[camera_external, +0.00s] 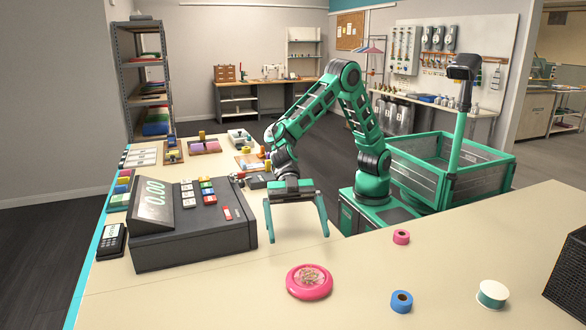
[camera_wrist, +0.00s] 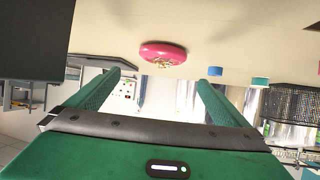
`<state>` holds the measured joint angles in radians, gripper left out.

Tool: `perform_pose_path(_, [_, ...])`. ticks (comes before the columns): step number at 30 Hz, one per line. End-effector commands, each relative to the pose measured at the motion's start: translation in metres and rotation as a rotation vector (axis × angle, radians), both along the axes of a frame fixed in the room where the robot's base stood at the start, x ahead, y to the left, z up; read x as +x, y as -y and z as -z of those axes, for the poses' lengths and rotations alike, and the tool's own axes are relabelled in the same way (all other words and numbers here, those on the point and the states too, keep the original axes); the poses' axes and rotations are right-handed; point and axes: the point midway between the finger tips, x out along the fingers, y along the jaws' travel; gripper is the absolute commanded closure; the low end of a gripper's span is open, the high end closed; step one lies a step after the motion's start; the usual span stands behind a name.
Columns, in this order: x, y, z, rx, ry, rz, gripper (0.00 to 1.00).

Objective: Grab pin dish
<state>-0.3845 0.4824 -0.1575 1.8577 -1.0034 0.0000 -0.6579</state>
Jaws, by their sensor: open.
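The pin dish (camera_external: 310,281) is a round pink dish with a pile of pins in its middle. It sits on the cream counter, near the front middle in the external view. It also shows in the wrist view (camera_wrist: 163,53), beyond the fingertips and near the top middle. My gripper (camera_external: 298,238) is open and empty, with its fingers spread wide and pointing down. It is behind the dish in the external view and apart from it. Both fingers (camera_wrist: 158,82) show in the wrist view with nothing between them.
A dark cash register (camera_external: 190,222) stands left of my gripper. A pink tape roll (camera_external: 401,237), a blue roll (camera_external: 401,301) and a white-and-teal roll (camera_external: 492,293) lie to the right of the dish. A black mesh box (camera_external: 570,275) is at the right edge. The counter (camera_external: 230,295) around the dish is clear.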

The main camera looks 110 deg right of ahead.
Motion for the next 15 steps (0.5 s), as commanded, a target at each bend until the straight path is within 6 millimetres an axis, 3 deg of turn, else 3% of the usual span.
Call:
perform_pose_path(5, [0.001,-0.006,0.012,0.0,0.001,-0.002,0.0])
perform_pose_path(15, [0.009,-0.045,0.031,-0.001,0.002,0.0,0.0])
